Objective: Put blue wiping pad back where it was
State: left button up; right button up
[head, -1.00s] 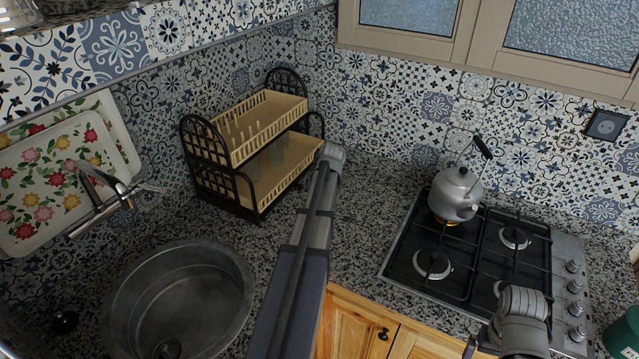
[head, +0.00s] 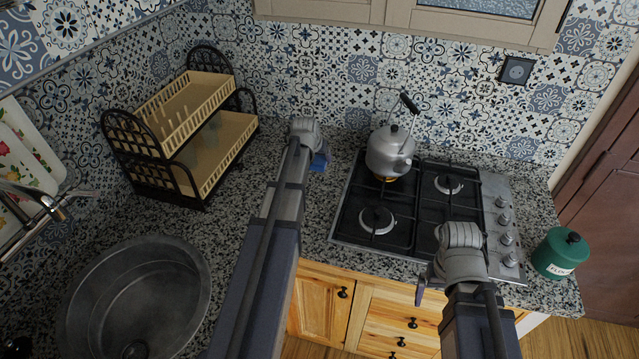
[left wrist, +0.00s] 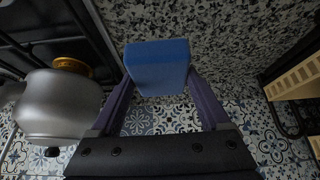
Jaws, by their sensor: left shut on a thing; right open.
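The blue wiping pad (head: 319,162) shows as a small blue patch just below my left gripper's wrist in the head view. In the left wrist view, the blue pad (left wrist: 157,66) is a block between the two fingers of my left gripper (left wrist: 158,84), which is shut on it. The pad is held over the speckled counter (head: 262,180), between the dish rack and the stove. Whether it touches the counter cannot be told. My right gripper (head: 428,284) is open and empty in front of the stove's near edge.
A grey kettle (head: 390,152) stands on the back left burner of the stove (head: 345,215), right of the pad. A two-tier dish rack (head: 185,140) stands to the left. A round sink (head: 135,300) is at front left, and a green canister (head: 560,255) at right.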

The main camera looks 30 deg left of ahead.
pick_arm(q)
jog(key=shift+w+d, duration=0.15)
jog(key=shift+d, duration=0.3)
jog(key=b, duration=0.6)
send_over(321, 183)
jog(key=s, duration=0.2)
jog(key=f, duration=0.6)
jog(key=shift+w+d+f, duration=0.1)
jog(key=shift+d+f, duration=0.05)
jog(key=shift+d, duration=0.1)
jog(key=shift+f+b, duration=0.1)
jog(key=shift+b, duration=0.2)
notch_tip(321, 183, down, 3)
jog(key=b, duration=0.3)
jog(key=shift+f, duration=0.2)
jog(key=shift+f+b, duration=0.2)
jog(key=shift+b, duration=0.25)
jog(key=o, duration=1)
jog(key=shift+o, duration=0.2)
jog(key=shift+r, duration=0.2)
